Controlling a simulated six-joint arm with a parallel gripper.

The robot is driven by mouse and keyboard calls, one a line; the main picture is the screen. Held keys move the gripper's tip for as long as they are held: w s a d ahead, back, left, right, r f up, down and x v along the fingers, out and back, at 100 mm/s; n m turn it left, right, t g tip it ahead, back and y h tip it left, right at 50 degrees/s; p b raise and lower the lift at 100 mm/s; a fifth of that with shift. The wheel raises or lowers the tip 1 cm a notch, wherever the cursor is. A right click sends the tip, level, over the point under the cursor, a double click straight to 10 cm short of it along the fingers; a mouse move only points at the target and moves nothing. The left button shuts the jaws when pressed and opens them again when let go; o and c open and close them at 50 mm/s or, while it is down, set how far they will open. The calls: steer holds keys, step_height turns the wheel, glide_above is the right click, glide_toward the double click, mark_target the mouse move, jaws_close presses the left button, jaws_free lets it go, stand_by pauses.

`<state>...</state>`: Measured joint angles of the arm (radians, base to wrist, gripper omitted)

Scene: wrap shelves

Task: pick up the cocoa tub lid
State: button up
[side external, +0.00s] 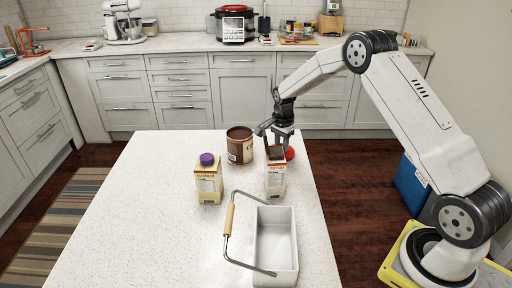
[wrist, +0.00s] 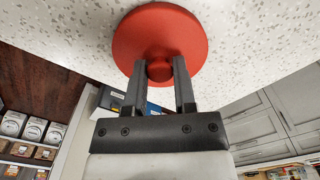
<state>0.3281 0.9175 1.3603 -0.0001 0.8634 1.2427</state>
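The cocoa tub lid (wrist: 160,32) is a round red disc with a small red knob in its middle. In the side external view, only part of the lid (side external: 289,153) shows, behind a carton, at the counter's right edge. My gripper (wrist: 160,70) points down over it, with one finger on each side of the knob and no clear gap between them, so it looks shut on the knob. In the side external view my gripper (side external: 282,129) is partly hidden low down. The brown cocoa tub (side external: 239,148) stands left of the gripper, seemingly uncovered.
A red-and-white carton (side external: 275,178) stands close in front of the gripper. A carton with a purple cap (side external: 208,180) stands farther left. The counter's left (side external: 130,220) is clear.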

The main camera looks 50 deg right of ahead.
jaws_close()
steer(key=shift+r, duration=0.15)
steer(key=shift+r, duration=0.5)
step_height(320, 180, up, 2)
steer(key=shift+r, duration=0.1)
steer(key=s+a+r, duration=0.3)
steer(key=s+r, duration=0.6)
steer(key=s, duration=0.4)
steer(key=shift+s+a+r, duration=0.25)
steer(key=shift+a, duration=0.15)
